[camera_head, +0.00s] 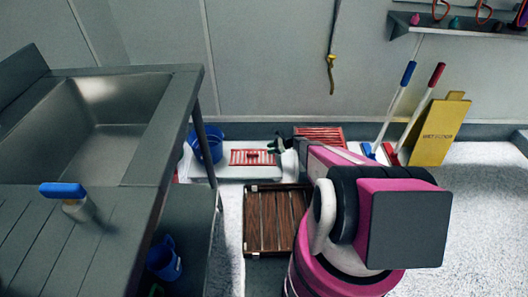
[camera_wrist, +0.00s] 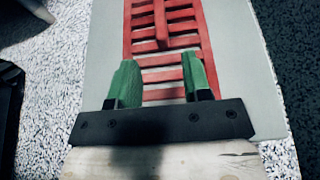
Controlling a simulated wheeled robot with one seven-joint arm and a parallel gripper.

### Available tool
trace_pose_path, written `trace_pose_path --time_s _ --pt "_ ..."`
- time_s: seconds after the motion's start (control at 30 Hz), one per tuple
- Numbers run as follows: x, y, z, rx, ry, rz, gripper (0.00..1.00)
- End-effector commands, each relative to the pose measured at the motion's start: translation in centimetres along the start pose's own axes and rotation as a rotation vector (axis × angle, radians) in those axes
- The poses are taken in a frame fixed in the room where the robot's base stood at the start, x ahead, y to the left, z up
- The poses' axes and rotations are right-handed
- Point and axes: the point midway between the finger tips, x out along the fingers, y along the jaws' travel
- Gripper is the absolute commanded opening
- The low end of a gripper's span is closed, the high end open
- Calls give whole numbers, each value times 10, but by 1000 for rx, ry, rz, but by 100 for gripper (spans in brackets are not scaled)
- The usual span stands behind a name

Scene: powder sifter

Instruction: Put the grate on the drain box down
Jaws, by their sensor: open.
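A red slatted grate (camera_head: 250,157) lies on top of the pale grey drain box (camera_head: 232,173), on the floor by the wall. In the wrist view the grate (camera_wrist: 152,88) shows its slats and a raised red bar in the middle, with the grey box top (camera_wrist: 105,50) around it. I cannot tell whether it sits fully flush. My gripper (camera_head: 277,146) is at the right end of the grate. Its green fingers (camera_wrist: 168,85) are spread apart over the near slats with nothing between them. Whether they touch the grate is unclear.
A second red slatted piece (camera_head: 320,133) is by the wall behind my arm. A blue bucket (camera_head: 207,143) stands left of the box. A brown slatted wooden panel (camera_head: 275,222) lies in front. A sink table (camera_head: 180,120) is at left; brushes and a yellow sign (camera_head: 437,132) are at right.

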Motion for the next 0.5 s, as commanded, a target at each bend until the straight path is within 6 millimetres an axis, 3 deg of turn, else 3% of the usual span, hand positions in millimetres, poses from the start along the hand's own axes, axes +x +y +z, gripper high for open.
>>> trace_pose_path --time_s 0.13,0.23,0.37,0.5 --pt "-11 2 3 -6 4 3 45" --pt "-20 14 21 -53 35 20 45" --pt "-42 50 73 -210 138 82 45" --pt "-77 103 138 -452 293 193 45"
